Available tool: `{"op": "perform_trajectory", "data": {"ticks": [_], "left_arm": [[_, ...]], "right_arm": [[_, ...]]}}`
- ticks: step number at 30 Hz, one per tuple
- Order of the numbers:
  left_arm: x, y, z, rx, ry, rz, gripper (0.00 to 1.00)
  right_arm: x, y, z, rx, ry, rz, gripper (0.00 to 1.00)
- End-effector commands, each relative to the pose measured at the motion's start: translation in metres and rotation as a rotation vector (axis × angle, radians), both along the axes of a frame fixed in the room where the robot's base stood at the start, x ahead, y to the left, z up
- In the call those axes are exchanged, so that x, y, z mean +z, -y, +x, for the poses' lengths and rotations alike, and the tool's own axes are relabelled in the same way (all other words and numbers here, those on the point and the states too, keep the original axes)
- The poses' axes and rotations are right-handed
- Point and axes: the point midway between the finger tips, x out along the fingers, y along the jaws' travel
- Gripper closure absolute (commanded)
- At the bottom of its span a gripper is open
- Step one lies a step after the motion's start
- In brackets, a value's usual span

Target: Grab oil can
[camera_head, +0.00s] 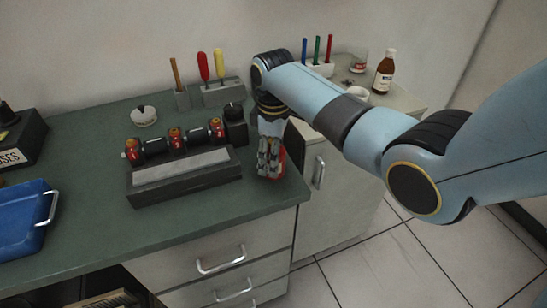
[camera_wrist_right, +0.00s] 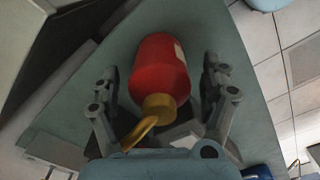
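The oil can is red with a brass-coloured cap and bent spout. It shows in the right wrist view (camera_wrist_right: 160,70), standing on the green worktop between the two fingers of my right gripper (camera_wrist_right: 163,85). The fingers are apart, with a gap visible on both sides of the can. In the head view my right gripper (camera_head: 270,158) points down over the worktop's right end, and a strip of red (camera_head: 281,162) shows among its fingers. Most of the can is hidden there by the gripper. My left gripper is in neither view.
A dark block with a grey top (camera_head: 183,168) and a black-and-red roller device (camera_head: 175,140) stand left of my right gripper. Tool holders (camera_head: 222,94) are behind. A blue tray (camera_head: 22,222) lies far left. A brown bottle (camera_head: 385,72) stands on the lower cabinet at right.

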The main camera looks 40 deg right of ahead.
Motion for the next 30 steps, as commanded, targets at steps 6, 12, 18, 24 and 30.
{"op": "perform_trajectory", "data": {"ticks": [6,12,18,24,30], "left_arm": [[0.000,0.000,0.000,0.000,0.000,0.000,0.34],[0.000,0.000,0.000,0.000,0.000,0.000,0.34],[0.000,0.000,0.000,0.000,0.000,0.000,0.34],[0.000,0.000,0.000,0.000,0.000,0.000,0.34],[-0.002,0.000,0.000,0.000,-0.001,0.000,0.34]], "right_arm": [[0.000,0.000,0.000,0.000,0.000,0.000,0.51],[0.000,0.000,0.000,0.000,0.000,0.000,0.77],[0.001,0.000,0.000,0.000,0.001,0.000,0.89],[0.004,0.000,0.001,0.000,0.003,0.000,0.89],[0.028,0.000,0.002,0.000,0.006,-0.001,0.89]]}}
